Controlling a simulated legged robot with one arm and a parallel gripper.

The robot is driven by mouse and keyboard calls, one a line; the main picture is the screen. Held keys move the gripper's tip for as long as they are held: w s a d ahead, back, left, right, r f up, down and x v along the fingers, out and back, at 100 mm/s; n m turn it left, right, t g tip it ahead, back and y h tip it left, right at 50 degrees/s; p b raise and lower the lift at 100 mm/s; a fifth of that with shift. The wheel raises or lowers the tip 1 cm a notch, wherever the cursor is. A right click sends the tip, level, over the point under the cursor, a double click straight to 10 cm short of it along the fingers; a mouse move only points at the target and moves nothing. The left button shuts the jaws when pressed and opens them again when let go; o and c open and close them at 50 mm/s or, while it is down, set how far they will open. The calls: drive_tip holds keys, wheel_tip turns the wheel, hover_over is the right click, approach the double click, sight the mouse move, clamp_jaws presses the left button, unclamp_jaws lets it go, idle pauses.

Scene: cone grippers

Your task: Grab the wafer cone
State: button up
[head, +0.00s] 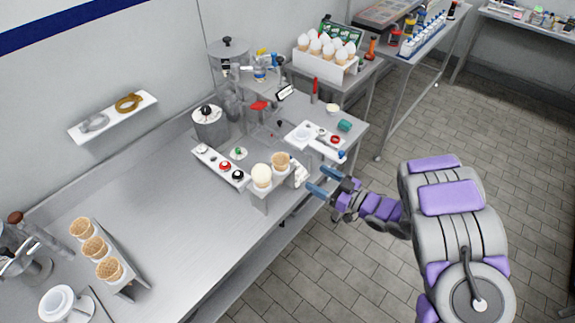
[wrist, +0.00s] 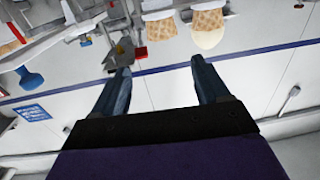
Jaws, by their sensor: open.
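An empty tan wafer cone (head: 281,161) stands in a small metal holder (head: 259,196) near the counter's front edge in the head view. Beside it in the same holder is a cone with a pale, rounded top (head: 262,174). My gripper (head: 315,178) is open and empty, just right of the holder, its blue fingers pointing left. In the wrist view, which looks upside down, the fingers (wrist: 160,66) are spread with nothing between them. The empty cone (wrist: 157,30) and the pale-topped cone (wrist: 207,24) show above the fingertips, apart from them.
Three more empty cones (head: 95,248) stand in a rack at the lower left. A strip with coloured knobs (head: 222,167) lies behind the holder. A white box of several white-topped cones (head: 325,60) stands farther back. The counter's middle (head: 170,215) is clear.

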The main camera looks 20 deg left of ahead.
drive_tip(key=b, duration=0.1)
approach(276, 157)
drive_tip(key=w+x, duration=0.1)
drive_tip(key=x, duration=0.4)
drive_tip(key=shift+s+f+b+x, duration=0.1)
drive_tip(key=shift+b+x, duration=0.1)
drive_tip(key=shift+x, duration=0.65)
drive_tip(key=shift+s+f+b+x, duration=0.15)
drive_tip(key=shift+b+x, duration=0.1)
drive_tip(key=shift+x, duration=0.6)
drive_tip(key=shift+s+f+b+x, duration=0.1)
drive_tip(key=shift+b+x, duration=0.1)
drive_tip(key=shift+x, duration=0.65)
drive_tip(key=shift+r, duration=0.1)
drive_tip(key=c, duration=0.5)
